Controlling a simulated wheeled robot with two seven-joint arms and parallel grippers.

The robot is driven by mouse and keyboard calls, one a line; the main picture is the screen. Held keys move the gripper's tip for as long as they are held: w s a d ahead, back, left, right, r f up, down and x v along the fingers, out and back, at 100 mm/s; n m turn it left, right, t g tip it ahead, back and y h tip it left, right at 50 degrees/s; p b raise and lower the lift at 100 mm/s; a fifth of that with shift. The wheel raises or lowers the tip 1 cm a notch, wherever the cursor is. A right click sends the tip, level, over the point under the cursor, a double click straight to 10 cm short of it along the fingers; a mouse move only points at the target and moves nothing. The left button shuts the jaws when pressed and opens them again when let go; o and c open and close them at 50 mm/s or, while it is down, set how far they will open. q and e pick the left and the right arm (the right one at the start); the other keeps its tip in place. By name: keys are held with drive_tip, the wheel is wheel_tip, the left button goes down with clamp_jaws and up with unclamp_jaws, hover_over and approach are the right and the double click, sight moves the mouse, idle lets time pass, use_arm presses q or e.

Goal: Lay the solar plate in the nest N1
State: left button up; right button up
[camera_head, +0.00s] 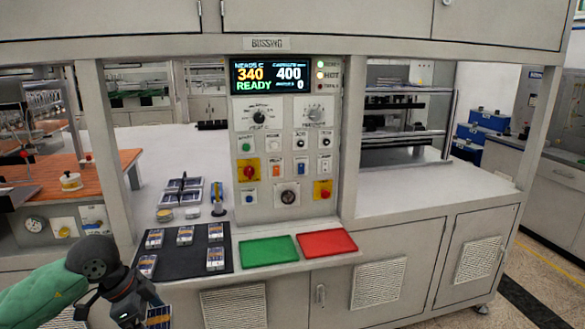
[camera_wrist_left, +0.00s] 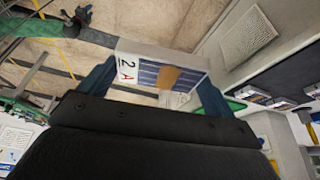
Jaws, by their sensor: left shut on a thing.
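My left gripper (camera_head: 155,308) is at the bottom left of the head view, low in front of the bench. In the left wrist view my left gripper (camera_wrist_left: 155,85) is shut on a solar plate (camera_wrist_left: 170,74), with a finger at each end. The plate has dark blue cells, a brown patch and a white end marked "2" and "A". The held solar plate (camera_head: 158,318) is partly cut off in the head view. A group of dark panels (camera_head: 180,188) stands on the white bench top; I cannot tell which place is nest N1.
A black mat (camera_head: 190,262) with several small solar plates lies on the front ledge. A green tray (camera_head: 268,250) and a red tray (camera_head: 327,243) lie to its right. A control panel (camera_head: 285,140) reading "READY" stands behind them. Posts frame the bench openings.

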use_arm(q)
drive_tip(key=w+a+f+n+t, duration=0.1)
drive_tip(key=w+a+f+n, duration=0.15)
drive_tip(key=w+f, duration=0.45)
drive_tip(key=w+d+f, duration=0.1)
drive_tip(key=w+d, duration=0.1)
drive_tip(key=d, duration=0.3)
drive_tip(key=w+d+f, duration=0.2)
drive_tip(key=d, duration=0.4)
drive_tip(key=shift+w+d+f+n+y, duration=0.15)
drive_tip(key=shift+w+f+n+y, duration=0.1)
drive_tip(key=shift+w+n+y, duration=0.1)
